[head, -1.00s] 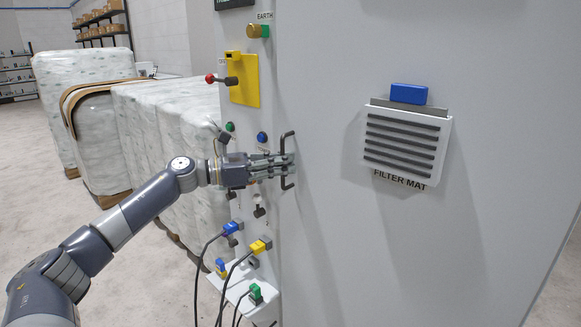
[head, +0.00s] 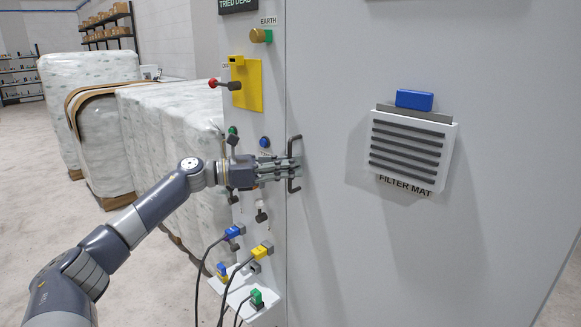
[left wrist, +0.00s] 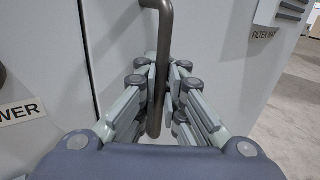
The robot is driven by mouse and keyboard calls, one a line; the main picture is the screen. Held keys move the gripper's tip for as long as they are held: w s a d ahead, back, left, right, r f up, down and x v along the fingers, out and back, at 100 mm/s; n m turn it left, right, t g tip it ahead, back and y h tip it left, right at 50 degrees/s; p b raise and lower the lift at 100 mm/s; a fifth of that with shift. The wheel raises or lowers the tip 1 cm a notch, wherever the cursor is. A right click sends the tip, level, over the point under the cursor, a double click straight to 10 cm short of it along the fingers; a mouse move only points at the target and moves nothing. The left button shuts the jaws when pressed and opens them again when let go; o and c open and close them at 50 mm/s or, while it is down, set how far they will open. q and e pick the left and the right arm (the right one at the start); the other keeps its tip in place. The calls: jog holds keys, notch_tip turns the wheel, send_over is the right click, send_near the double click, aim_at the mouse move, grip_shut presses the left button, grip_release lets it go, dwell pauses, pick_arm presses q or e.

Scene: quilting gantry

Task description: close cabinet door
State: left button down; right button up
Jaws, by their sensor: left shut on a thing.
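The cabinet door (head: 330,240) is the large grey panel on the right in the head view, with a vertical seam along its left edge. A dark bar handle (head: 292,165) stands on it near that seam. My left gripper (head: 290,168) is shut on the handle. In the left wrist view the handle (left wrist: 160,90) runs upright between the fingers of the left gripper (left wrist: 165,95). The seam shows just left of the handle there. How far the door stands from the frame is hard to tell. My right gripper is out of view.
A filter mat vent (head: 408,150) with a blue block (head: 414,100) sticks out from the door. Left of the seam are a yellow plate (head: 246,85), a red-knobbed lever (head: 224,84), and plugs with hanging cables (head: 205,265). Wrapped pallets (head: 165,140) stand behind my arm.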

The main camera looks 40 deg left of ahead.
pick_arm(q)
jog(key=c, duration=1.7)
grip_release()
jog(key=shift+w+a+r+t, duration=0.25)
jog(key=shift+a+r+t, duration=0.05)
jog(key=shift+a, duration=0.05)
jog(key=shift+w+f, duration=0.1)
jog(key=shift+f, duration=0.05)
jog(key=shift+d, duration=0.1)
jog(key=shift+f, duration=0.1)
jog(key=shift+v, duration=0.85)
jog(key=v, duration=1)
jog(key=shift+r, duration=0.35)
